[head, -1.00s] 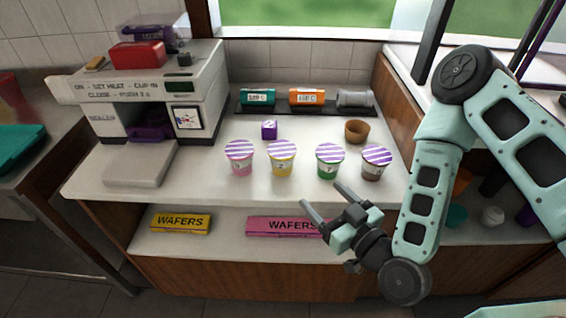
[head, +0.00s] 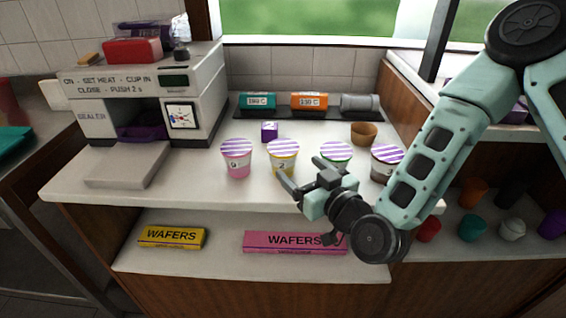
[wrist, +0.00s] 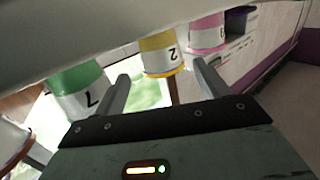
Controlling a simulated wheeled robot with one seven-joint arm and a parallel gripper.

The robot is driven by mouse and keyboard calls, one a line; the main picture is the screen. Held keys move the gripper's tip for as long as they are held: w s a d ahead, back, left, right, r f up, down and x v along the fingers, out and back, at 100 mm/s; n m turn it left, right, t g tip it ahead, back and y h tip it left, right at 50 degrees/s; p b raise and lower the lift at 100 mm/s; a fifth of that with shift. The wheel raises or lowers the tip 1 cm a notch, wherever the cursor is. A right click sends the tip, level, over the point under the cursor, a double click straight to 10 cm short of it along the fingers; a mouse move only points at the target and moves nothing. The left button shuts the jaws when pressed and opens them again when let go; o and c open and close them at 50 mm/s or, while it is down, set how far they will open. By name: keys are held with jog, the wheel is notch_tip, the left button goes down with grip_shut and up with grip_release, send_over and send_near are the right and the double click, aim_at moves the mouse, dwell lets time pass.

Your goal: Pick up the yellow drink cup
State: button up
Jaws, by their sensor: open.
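The yellow drink cup (head: 282,157) stands upright on the white counter, with a purple-and-white striped lid, between the pink cup (head: 236,160) and the green cup (head: 336,154). My gripper (head: 291,188) is open and empty, in front of the yellow cup near the counter's front edge. In the wrist view my gripper (wrist: 160,85) has its fingers spread. The lower part of the green cup is partly hidden by my gripper in the head view.
A brown cup (head: 386,161) stands right of the green one, close to my arm. A sealer machine (head: 143,100) stands left. Wafer boxes (head: 172,237) lie on the lower shelf. Counter left of the pink cup is clear.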

aim_at(292, 161)
jog(key=shift+p+x, duration=0.7)
jog(key=shift+x, duration=2.1)
jog(key=shift+r, duration=0.15)
jog(key=c, duration=0.8)
